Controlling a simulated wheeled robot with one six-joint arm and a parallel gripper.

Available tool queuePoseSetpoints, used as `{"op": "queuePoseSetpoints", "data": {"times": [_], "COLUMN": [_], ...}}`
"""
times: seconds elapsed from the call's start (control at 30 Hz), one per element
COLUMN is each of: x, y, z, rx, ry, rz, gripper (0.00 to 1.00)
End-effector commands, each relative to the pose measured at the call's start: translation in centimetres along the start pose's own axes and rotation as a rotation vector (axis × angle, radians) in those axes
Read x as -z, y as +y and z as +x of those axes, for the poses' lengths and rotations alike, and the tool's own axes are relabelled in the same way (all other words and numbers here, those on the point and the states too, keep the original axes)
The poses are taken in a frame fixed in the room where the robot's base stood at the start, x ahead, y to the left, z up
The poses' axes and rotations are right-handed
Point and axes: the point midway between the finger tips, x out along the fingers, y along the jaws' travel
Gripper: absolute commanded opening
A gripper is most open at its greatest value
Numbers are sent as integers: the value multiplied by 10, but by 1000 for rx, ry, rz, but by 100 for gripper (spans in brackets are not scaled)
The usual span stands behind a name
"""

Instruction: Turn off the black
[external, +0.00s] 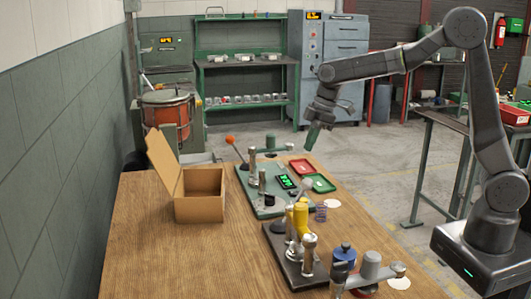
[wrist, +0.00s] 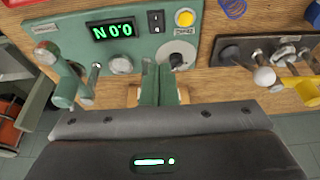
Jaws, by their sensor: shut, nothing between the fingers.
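The green spring coiler (wrist: 135,50) fills the upper left of the wrist view, with a lit green display (wrist: 112,30) on its panel. A black rocker switch (wrist: 155,21) sits right of the display. A black knob (wrist: 176,60) on a pale round dial is below a yellow button (wrist: 185,18). My gripper (wrist: 160,72) is shut and empty, its green fingers close beside the knob's left in the wrist view; contact cannot be told. In the external view my gripper (external: 310,145) points down above the coiler (external: 262,190), near its display (external: 286,182).
A dark-based lever machine (external: 290,262) with a yellow handle stands nearer on the wooden table (external: 160,260). An open cardboard box (external: 200,205) is left of the coiler. Red (external: 301,168) and green (external: 320,184) trays lie at its right. An orange-knobbed lever (external: 235,146) stands behind.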

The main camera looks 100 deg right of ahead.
Motion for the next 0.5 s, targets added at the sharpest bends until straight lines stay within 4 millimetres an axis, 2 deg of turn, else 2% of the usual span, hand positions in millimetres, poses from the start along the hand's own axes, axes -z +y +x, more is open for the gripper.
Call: {"op": "queuePoseSetpoints", "data": {"times": [0.27, 0.37, 0.5], "x": [0, 0, 0], "y": [0, 0, -1], "z": [5, 16, 43], "rx": [1, 2, 3], "ry": [-2, -3, -5], "rz": [0, 0, -1], "gripper": [0, 0, 0]}}
